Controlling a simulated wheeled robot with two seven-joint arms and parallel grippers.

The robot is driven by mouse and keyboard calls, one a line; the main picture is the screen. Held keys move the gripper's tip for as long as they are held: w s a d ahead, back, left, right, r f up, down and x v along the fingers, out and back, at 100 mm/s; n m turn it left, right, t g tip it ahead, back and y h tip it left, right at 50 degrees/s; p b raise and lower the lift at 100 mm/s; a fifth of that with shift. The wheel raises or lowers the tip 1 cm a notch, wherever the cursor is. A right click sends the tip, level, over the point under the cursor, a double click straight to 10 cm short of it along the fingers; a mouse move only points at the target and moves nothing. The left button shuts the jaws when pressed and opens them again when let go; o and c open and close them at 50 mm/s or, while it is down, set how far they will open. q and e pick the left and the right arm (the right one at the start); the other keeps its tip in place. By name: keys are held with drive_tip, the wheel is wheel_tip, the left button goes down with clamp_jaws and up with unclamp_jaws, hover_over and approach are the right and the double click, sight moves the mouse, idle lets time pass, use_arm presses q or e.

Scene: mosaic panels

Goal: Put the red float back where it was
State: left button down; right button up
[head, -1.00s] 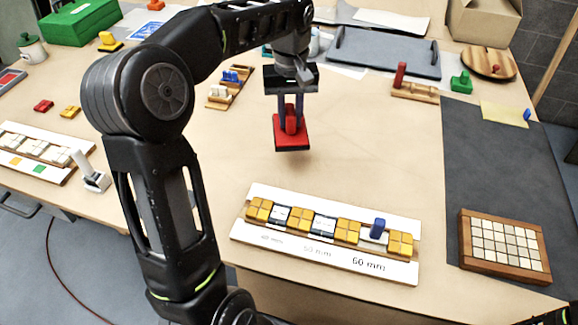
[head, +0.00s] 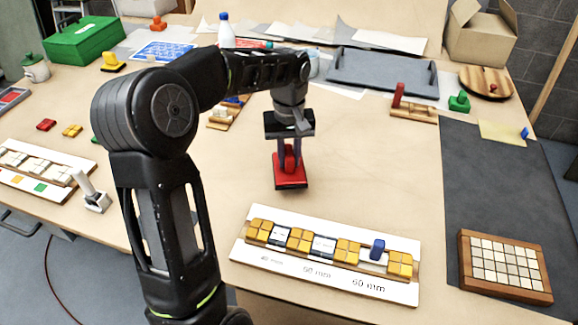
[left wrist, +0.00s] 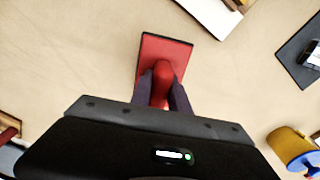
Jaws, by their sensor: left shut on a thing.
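The red float (head: 290,183) has a flat rectangular plate with an upright red handle. My left gripper (head: 289,163) is shut on the handle, one finger on each side, pointing down. The plate hangs level or nearly so over the bare table in the middle of the head view, behind the mosaic panel. I cannot tell whether it touches the tabletop. In the left wrist view the red plate (left wrist: 153,50) shows beyond the fingers, and the fingers (left wrist: 163,92) flank the red handle. My right gripper is not in view.
A white mosaic panel (head: 300,268) with yellow tiles and a blue peg (head: 377,248) lies in front. A wooden tile tray (head: 505,266) is on the dark mat (head: 490,190) at right. Bare table surrounds the float.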

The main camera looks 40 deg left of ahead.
sight(289, 168)
use_arm(q)
drive_tip(key=shift+f+p, duration=0.3)
drive_tip(key=shift+f, duration=1.55)
drive_tip(key=shift+f, duration=0.1)
drive_tip(key=c, duration=1.3)
unclamp_jaws()
drive_tip(key=shift+o, duration=0.2)
wheel_tip(289, 168, up, 12)
drive_tip(key=shift+r+b, duration=0.15)
drive_tip(key=shift+b, duration=0.3)
